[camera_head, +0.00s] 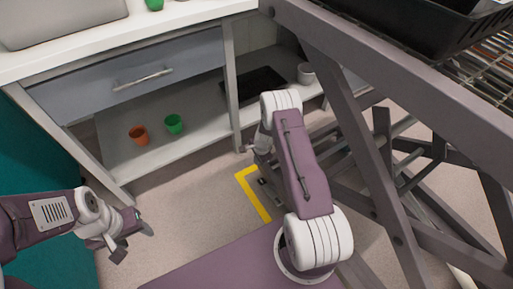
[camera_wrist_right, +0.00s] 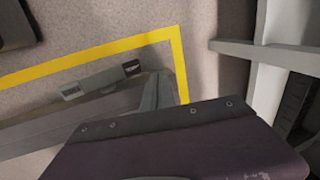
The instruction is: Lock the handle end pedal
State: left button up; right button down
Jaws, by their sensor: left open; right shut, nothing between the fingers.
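My right arm reaches forward in the head view, with its gripper (camera_head: 244,149) low beside the purple-grey rack frame (camera_head: 345,130). In the right wrist view the shut, empty fingertips (camera_wrist_right: 160,90) are grey and point toward the floor area inside a yellow line. Just beyond them lies a low grey bar with a small pedal-like piece (camera_wrist_right: 100,80), light at one end and dark at the other. I cannot tell whether the fingers touch it. In the head view, a small part inside the yellow corner (camera_head: 262,182) is partly hidden by my arm. My left gripper (camera_head: 132,244) is open and empty at lower left.
A white bench with a grey drawer (camera_head: 140,75) stands at the back left. Its lower shelf holds an orange pot (camera_head: 139,134), a green pot (camera_head: 174,124) and a dark tray (camera_head: 252,88). The rack carries a black crate (camera_head: 420,25). Floor between bench and base is clear.

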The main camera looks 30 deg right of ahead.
pick_arm(q)
notch_tip(320, 180, up, 2)
jog(key=shift+p, duration=0.45)
pick_arm(e)
jog(key=r, duration=0.2)
jog(key=shift+w+r, duration=0.3)
jog(key=shift+r, duration=0.05)
